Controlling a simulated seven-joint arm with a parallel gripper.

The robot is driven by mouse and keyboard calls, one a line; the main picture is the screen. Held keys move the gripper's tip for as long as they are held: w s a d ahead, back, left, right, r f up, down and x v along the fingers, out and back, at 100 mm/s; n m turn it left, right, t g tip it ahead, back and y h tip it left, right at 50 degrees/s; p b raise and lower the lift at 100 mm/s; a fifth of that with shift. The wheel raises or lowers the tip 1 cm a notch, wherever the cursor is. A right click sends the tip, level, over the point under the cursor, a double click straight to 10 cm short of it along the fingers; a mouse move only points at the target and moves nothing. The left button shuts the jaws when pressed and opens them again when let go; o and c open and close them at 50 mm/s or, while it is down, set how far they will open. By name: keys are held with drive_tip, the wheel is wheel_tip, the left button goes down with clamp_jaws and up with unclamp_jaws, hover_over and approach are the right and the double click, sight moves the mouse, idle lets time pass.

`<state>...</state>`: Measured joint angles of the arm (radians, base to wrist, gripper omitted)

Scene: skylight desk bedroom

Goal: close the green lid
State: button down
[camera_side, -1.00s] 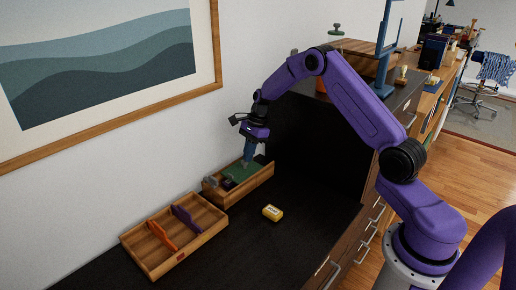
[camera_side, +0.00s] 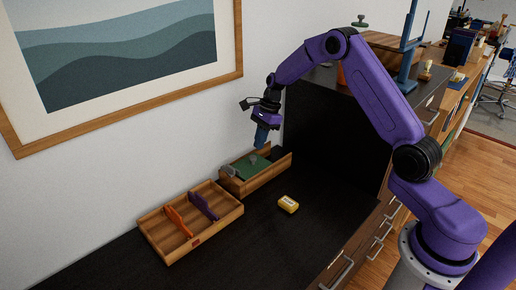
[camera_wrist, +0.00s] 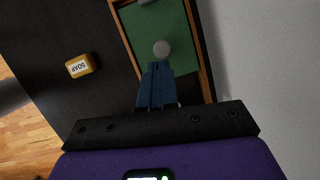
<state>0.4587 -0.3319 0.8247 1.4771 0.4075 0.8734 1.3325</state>
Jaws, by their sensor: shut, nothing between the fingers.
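The green lid (camera_side: 243,170) lies flat inside a wooden box (camera_side: 262,183) against the wall, and its surface also shows in the wrist view (camera_wrist: 178,25). A round grey knob (camera_side: 253,159) stands on the lid; in the wrist view it is the pale ball (camera_wrist: 161,48) just beyond my fingertips. A dark uncovered part of the box shows right of the lid in the side view. My gripper (camera_side: 262,144) is shut and empty, pointing down above the lid's right part. In the wrist view my blue fingers (camera_wrist: 158,66) hide part of the lid.
A yellow soap bar (camera_side: 288,204) lies on the dark desktop in front of the box; it also shows in the wrist view (camera_wrist: 79,66). A wooden tray (camera_side: 217,223) with orange and purple dividers stands left.

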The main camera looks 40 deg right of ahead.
sight(253, 158)
drive_tip(key=d+r, duration=0.7)
drive_tip(key=x, duration=0.5)
drive_tip(key=a+x, duration=0.1)
drive_tip(key=x, duration=0.5)
drive_tip(key=shift+s+a+r, duration=0.2)
drive_tip(key=shift+w+a+f, duration=0.1)
drive_tip(key=shift+a, duration=0.7)
drive_tip(key=shift+a+f, duration=0.1)
drive_tip(key=shift+a, duration=1.2)
